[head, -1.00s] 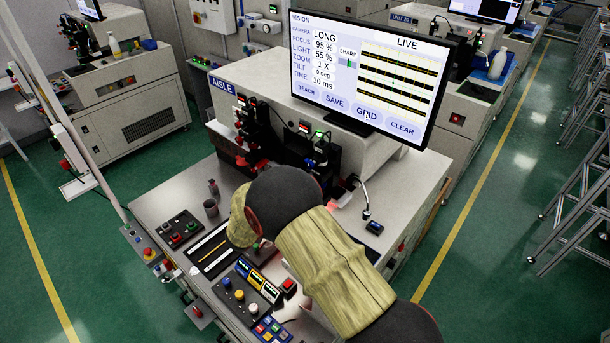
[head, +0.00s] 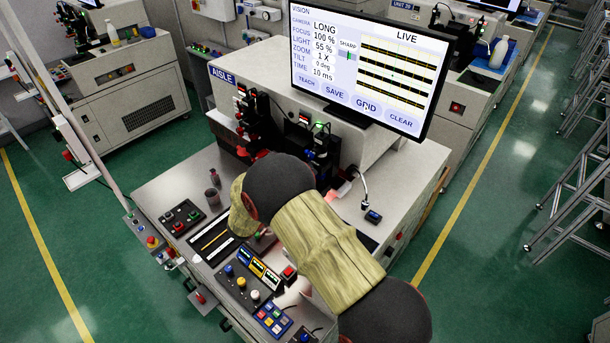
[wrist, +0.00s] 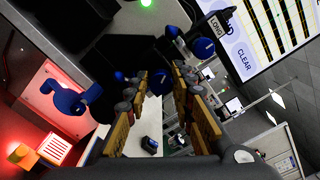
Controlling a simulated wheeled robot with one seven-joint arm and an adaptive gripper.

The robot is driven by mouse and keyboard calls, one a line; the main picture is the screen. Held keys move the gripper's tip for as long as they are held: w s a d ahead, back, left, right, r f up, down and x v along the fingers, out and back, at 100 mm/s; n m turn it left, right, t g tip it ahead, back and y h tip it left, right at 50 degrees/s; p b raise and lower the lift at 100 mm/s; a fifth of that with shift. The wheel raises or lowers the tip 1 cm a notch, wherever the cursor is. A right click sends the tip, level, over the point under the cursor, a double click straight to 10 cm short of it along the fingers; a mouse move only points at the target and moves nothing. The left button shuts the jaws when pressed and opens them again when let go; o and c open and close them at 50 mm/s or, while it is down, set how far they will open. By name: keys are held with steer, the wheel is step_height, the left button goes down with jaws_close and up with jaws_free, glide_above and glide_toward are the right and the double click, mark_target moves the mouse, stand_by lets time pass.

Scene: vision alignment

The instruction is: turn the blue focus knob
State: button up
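In the head view my arm hides my gripper and what it faces. In the wrist view my gripper (wrist: 160,85) has its two yellow-padded fingers apart, with a visible gap between them. Dark camera hardware with blue parts (wrist: 160,80) lies at the fingertips; whether the pads touch it is unclear. A blue round knob (wrist: 203,48) with a pale mark shows just right of the fingertips. The camera unit with blue parts (head: 320,148) stands beside my arm in the head view. The monitor (head: 370,65) reads focus 100 %.
A panel (head: 244,298) carries blue, yellow and white knobs at the bench front. A button box (head: 182,217), a small bottle (head: 214,178) and dark camera hardware (head: 258,120) stand nearby. A blue bracket (wrist: 75,98) and red-lit area (wrist: 45,125) are left of my fingers.

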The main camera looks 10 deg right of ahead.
steer(key=o, duration=0.4)
steer(key=shift+c, duration=0.2)
steer(key=shift+s+a, duration=0.1)
steer(key=v, duration=1.1)
steer(key=shift+s+a, duration=0.2)
steer(key=shift+a, duration=0.1)
